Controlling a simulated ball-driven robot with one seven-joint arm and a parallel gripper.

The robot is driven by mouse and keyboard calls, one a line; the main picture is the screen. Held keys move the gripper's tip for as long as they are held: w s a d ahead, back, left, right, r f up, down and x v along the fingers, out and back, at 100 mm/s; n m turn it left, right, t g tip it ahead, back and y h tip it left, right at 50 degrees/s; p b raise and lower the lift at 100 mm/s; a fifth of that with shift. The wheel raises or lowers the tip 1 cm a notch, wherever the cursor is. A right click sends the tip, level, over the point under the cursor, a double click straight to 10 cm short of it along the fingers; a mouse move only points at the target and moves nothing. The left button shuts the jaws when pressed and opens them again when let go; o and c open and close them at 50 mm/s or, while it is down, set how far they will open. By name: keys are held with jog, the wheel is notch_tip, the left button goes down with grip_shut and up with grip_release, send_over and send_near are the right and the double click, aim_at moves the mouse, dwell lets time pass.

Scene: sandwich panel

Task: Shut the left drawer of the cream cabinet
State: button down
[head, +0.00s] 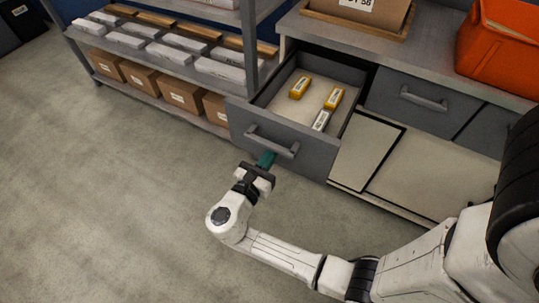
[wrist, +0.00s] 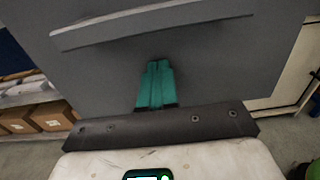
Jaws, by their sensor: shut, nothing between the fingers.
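The left drawer (head: 238,125) of the cabinet (head: 375,205) is pulled out. Its front is grey with a bar handle (head: 272,146), and the inside is open to view. Two yellow boxes (head: 299,88) and a smaller white-and-yellow one (head: 321,121) lie in it. My gripper (head: 266,159) has teal fingers, shut and empty, pointing at the drawer front just below the handle. In the wrist view the fingers (wrist: 157,68) stand against the grey front (wrist: 210,70), below the handle (wrist: 150,22). I cannot tell whether the fingertips touch it.
A grey drawer (head: 420,100) to the right is closed. A cream door panel (head: 366,150) shows below. A box (head: 360,18) and an orange bin (head: 497,45) stand on the countertop. Shelving (head: 165,62) with cardboard boxes is at left. The floor (head: 110,190) in front is clear.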

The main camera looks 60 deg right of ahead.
jog(key=d+p, duration=0.1)
jog(key=d, duration=1.3)
jog(key=shift+w+d, duration=0.15)
jog(key=shift+d, duration=0.2)
jog(key=d+b, duration=0.2)
jog(key=d, duration=0.5)
jog(key=d+b, duration=0.3)
jog(key=d, duration=0.3)
jog(key=d+b, duration=0.3)
jog(key=d, duration=0.4)
jog(key=shift+w+d+f, duration=0.1)
jog(key=shift+w+d, duration=0.2)
jog(key=shift+w, duration=0.1)
jog(key=shift+d+b, duration=0.25)
jog(key=shift+b, duration=0.1)
jog(key=shift+w+d, duration=0.1)
jog(key=shift+r, duration=0.3)
